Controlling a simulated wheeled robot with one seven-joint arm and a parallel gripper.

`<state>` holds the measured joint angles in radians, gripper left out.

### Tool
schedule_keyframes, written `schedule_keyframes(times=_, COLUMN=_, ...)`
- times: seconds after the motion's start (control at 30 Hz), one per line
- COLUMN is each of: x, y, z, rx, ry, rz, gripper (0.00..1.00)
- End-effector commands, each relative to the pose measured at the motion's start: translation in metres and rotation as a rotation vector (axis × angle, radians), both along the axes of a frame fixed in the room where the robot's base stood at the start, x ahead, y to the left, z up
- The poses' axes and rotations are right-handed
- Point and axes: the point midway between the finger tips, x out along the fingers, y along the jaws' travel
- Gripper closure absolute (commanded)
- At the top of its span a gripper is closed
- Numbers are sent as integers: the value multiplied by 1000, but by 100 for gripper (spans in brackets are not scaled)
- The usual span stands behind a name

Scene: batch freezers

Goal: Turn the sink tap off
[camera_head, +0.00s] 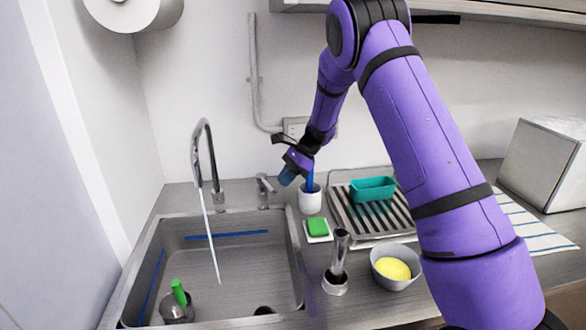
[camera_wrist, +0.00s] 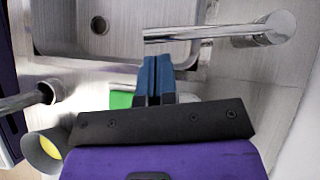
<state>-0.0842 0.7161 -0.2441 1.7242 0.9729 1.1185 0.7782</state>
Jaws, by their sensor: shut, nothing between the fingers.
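The chrome sink tap (camera_head: 206,155) has a tall curved spout, and a thin stream of water (camera_head: 211,240) runs from it into the sink basin (camera_head: 240,255). Its small chrome lever handle (camera_head: 264,185) stands on the counter right of the spout. In the wrist view the lever (camera_wrist: 195,32) is a bar pointing left from a round post. My gripper (camera_head: 288,176) is above the counter just right of the handle. Its blue fingers (camera_wrist: 155,65) are shut and empty, below the lever in the wrist picture, with a gap between them.
A white cup (camera_head: 310,200) stands below and right of my gripper. A green sponge (camera_head: 317,227), a steel cylinder tool (camera_head: 337,265), a bowl (camera_head: 395,278) with a yellow thing and a drying rack (camera_head: 350,220) fill the counter. A wall stands close behind the tap.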

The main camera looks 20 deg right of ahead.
Motion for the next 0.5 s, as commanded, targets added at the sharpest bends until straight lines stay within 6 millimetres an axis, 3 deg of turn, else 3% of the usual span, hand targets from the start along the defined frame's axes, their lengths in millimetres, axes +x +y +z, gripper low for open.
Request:
schedule_keyframes(times=0.2, x=0, y=12, z=-15, rx=0, ry=0, rz=0, gripper=100)
schedule_keyframes(times=0.5, x=-1, y=14, z=-17, rx=0, ry=-1, rz=-1, gripper=100)
